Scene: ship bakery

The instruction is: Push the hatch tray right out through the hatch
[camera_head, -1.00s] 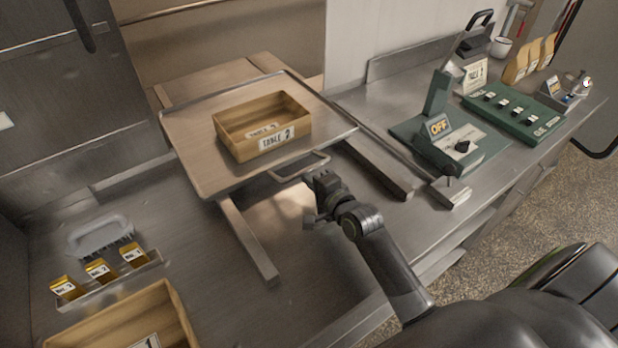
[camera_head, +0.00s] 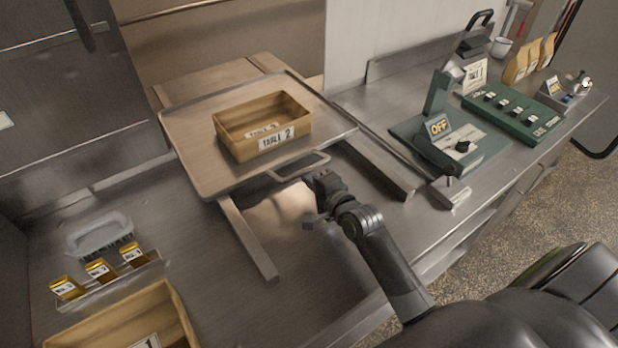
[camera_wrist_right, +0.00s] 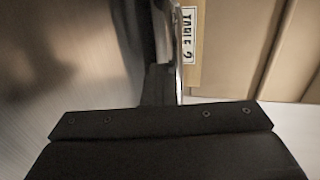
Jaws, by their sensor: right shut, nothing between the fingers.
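The hatch tray (camera_head: 190,160) is a flat, light wooden board with a metal rim, resting on two rails in front of the hatch opening (camera_head: 230,45). A wooden box labelled TABLE 2 (camera_head: 240,147) stands on it. The tray has a metal loop handle (camera_head: 300,172) on its near edge. My right gripper (camera_head: 318,186) is shut and empty, just at the right near side of the handle; whether it touches is unclear. The right wrist view shows the dark shut fingers (camera_wrist_right: 160,85) close beside the tray's edge and the TABLE 2 label (camera_wrist_right: 188,36). My left gripper is not in view.
A green lever stand marked OFF (camera_head: 440,130) and a green switch panel (camera_head: 515,108) stand on the right. The steel counter between is bare.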

